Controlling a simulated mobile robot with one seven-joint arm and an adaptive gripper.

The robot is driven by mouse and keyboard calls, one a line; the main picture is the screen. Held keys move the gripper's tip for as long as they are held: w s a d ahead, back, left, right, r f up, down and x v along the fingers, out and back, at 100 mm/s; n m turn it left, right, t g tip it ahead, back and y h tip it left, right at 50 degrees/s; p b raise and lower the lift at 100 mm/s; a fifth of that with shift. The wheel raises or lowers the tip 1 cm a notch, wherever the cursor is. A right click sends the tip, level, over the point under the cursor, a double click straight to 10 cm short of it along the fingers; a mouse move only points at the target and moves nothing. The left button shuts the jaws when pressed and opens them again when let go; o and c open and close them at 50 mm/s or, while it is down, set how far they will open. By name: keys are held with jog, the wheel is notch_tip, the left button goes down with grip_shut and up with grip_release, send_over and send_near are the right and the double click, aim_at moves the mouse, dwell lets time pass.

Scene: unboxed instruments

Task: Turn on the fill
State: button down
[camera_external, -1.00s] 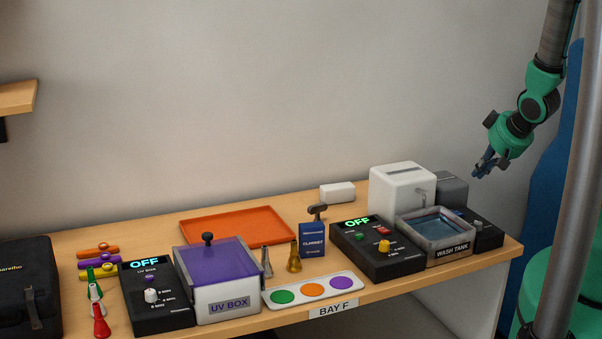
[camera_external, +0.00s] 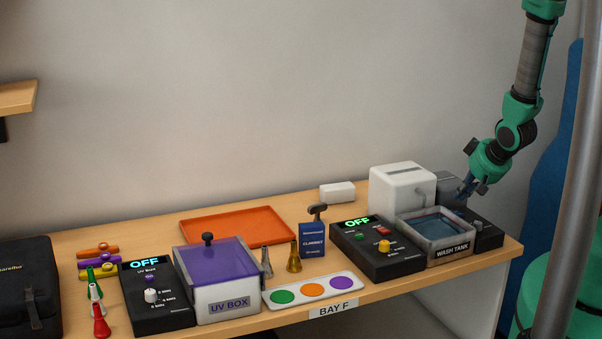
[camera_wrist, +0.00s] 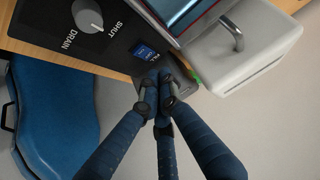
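The dark control panel (camera_external: 484,232) at the right end of the bench stands beside the wash tank (camera_external: 435,247). In the wrist view the panel (camera_wrist: 50,20) has a grey knob (camera_wrist: 88,16) between the words DRAIN and SHUT. Near its edge is a small blue patch (camera_wrist: 143,50) with the partly legible word FILL beside it. My gripper (camera_external: 463,192) is above the back of this panel. In the wrist view my gripper (camera_wrist: 165,78) has its blue fingertips drawn together, close to the FILL marking, with nothing visible between them. Contact cannot be told; the fingers hide what lies beneath.
A white housing (camera_external: 402,190) with a spout stands behind the tank, beside a grey box (camera_external: 449,184). The wash control box (camera_external: 376,257), reading OFF, is left of the tank. A UV box (camera_external: 218,275) stands further left. The bench's right edge is close.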

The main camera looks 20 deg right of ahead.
aim_at(459, 214)
jog(key=shift+s+f, duration=0.15)
jog(key=shift+f, duration=0.65)
jog(key=shift+s+f, duration=0.15)
jog(key=shift+f, duration=0.6)
jog(key=shift+f+b, duration=0.15)
jog(key=shift+b, duration=0.25)
jog(key=shift+s+f+t+b, duration=0.2)
jog(key=shift+f+t+b, duration=0.2)
jog(key=shift+b, duration=0.7)
jog(key=shift+r, duration=0.15)
jog(key=shift+w+r, duration=0.1)
jog(key=shift+w+r+p, duration=0.25)
jog(key=shift+w+p, duration=0.1)
jog(key=shift+w, duration=0.3)
jog(key=shift+r, duration=0.1)
